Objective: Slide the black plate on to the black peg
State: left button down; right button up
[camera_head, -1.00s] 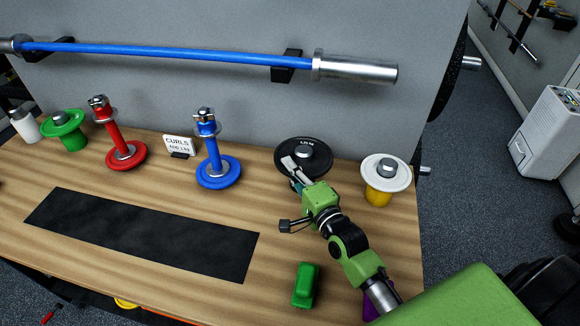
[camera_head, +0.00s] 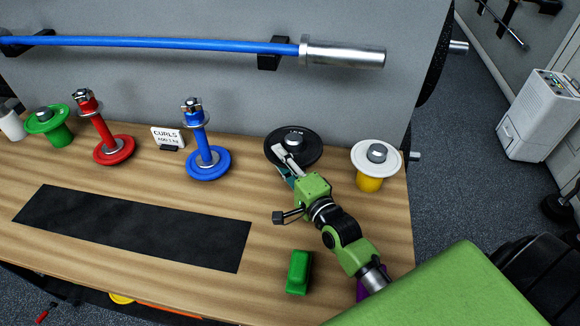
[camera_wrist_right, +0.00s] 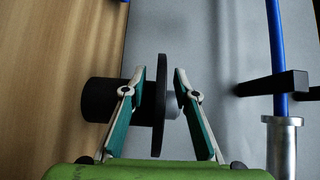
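The black plate (camera_head: 312,146), with a silver hub at its centre, lies flat near the back of the wooden bench in the head view. In the right wrist view the plate (camera_wrist_right: 160,60) is edge-on, with a black cylinder (camera_wrist_right: 98,100) on its bench side. Whether this cylinder is the black peg, I cannot tell. My right gripper (camera_head: 281,158) is at the plate's front left rim. In the right wrist view its fingers (camera_wrist_right: 160,75) are apart, one on each side of the rim; a gap shows beside the right finger. My left gripper is out of view.
A white plate on a yellow cylinder (camera_head: 370,184) stands right of the black plate. Blue (camera_head: 208,163) and red (camera_head: 114,150) dumbbell pieces stand left, with a sign (camera_head: 167,137) between. A green block (camera_head: 299,272) lies in front. A blue bar (camera_head: 160,42) hangs on the wall behind.

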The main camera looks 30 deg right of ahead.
jog(key=s, duration=1.1)
jog(key=shift+s+d+r, duration=0.25)
jog(key=shift+d+r, duration=0.15)
